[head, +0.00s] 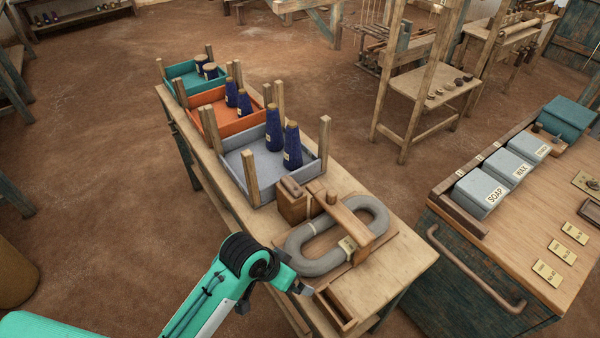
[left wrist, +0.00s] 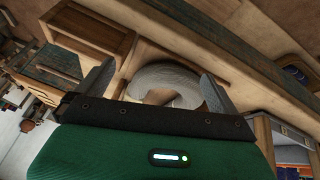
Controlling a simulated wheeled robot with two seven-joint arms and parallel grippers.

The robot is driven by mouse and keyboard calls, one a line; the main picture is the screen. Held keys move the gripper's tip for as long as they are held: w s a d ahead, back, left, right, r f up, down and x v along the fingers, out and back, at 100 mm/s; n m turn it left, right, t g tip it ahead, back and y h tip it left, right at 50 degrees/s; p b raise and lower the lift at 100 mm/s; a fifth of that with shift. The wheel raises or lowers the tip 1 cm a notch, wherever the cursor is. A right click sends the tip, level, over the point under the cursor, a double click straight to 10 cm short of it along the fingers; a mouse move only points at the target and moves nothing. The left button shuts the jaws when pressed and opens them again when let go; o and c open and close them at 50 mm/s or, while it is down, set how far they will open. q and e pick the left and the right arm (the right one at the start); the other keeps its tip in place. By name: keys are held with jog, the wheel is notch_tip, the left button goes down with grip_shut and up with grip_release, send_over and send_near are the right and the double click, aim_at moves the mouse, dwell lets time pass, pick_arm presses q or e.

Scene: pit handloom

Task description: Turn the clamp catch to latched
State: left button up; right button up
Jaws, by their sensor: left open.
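A grey hank (head: 310,266) lies in a long loop on a board (head: 385,245) at the near end of the bench. A wooden clamp bar (head: 350,220) crosses over the hank, beside an upright wooden block (head: 292,205). A small dark piece (head: 332,197) at the bar's far end may be the catch; I cannot tell its setting. My left gripper (head: 270,294) is open at the bench's near left edge, apart from the clamp. In the left wrist view its fingers (left wrist: 156,88) stand apart, with the hank (left wrist: 160,75) beyond them. My right gripper is not in view.
A small open wooden box (head: 335,308) sits at the bench's near corner. Grey (head: 230,160), orange (head: 208,95) and teal (head: 172,75) trays with corner posts hold blue cones farther back. A cabinet (head: 480,250) stands right, across a floor gap.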

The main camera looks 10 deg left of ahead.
pick_arm(q)
jog(key=w+d+r+m, duration=0.1)
jog(key=w, duration=0.1)
jog(key=w+d+r+m+g, duration=0.1)
jog(key=w+d+r, duration=0.1)
jog(key=w+d+r+m, duration=0.1)
jog(key=w+d, duration=0.1)
jog(key=w, duration=0.1)
jog(key=shift+r, duration=0.2)
jog(key=w+r+m+g, duration=0.1)
jog(key=w+r, duration=0.2)
jog(key=w, duration=0.2)
jog(key=g+y, duration=0.1)
jog(key=y, duration=0.3)
send_near(291, 183)
jog(key=shift+n, duration=0.4)
notch_tip(291, 183, down, 9)
jog(key=p, duration=0.2)
jog(key=shift+r+p, duration=0.1)
jog(key=shift+p, duration=0.25)
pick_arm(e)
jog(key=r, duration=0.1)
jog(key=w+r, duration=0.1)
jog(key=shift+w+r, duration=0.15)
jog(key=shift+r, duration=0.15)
pick_arm(q)
jog(key=c, duration=1)
